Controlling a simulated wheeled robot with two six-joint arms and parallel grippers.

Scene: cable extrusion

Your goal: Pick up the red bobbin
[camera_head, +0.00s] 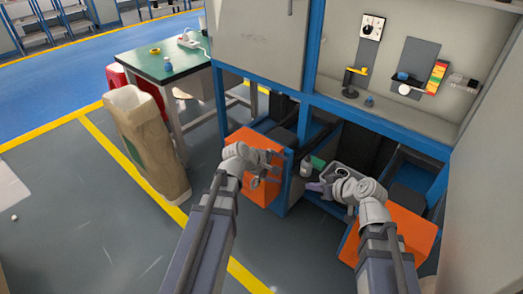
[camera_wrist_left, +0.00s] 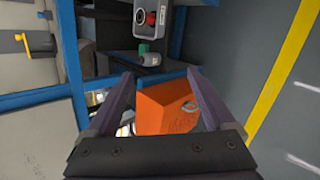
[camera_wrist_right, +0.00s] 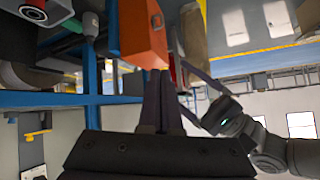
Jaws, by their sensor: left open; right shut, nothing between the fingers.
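A red round item (camera_wrist_left: 152,18), which looks like the red bobbin, sits in a grey tray (camera_wrist_left: 137,28) at the top of the left wrist view. A dark ring lies beside it. In the head view the tray (camera_head: 334,170) is partly behind my right wrist, and I cannot make out the red item there. My left gripper (camera_head: 262,180) is open and empty in front of an orange cabinet door; its spread fingers show in the left wrist view (camera_wrist_left: 160,77). My right gripper (camera_head: 317,187) is shut and empty near the tray; its fingers meet in the right wrist view (camera_wrist_right: 165,75).
The orange door (camera_head: 245,147) stands open on the blue-framed cabinet; a second orange panel (camera_head: 405,232) is at right. A white bottle (camera_head: 306,168) and a green item (camera_head: 318,162) stand by the tray. A green-topped table (camera_head: 160,62) and tall brown bag (camera_head: 145,140) are left.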

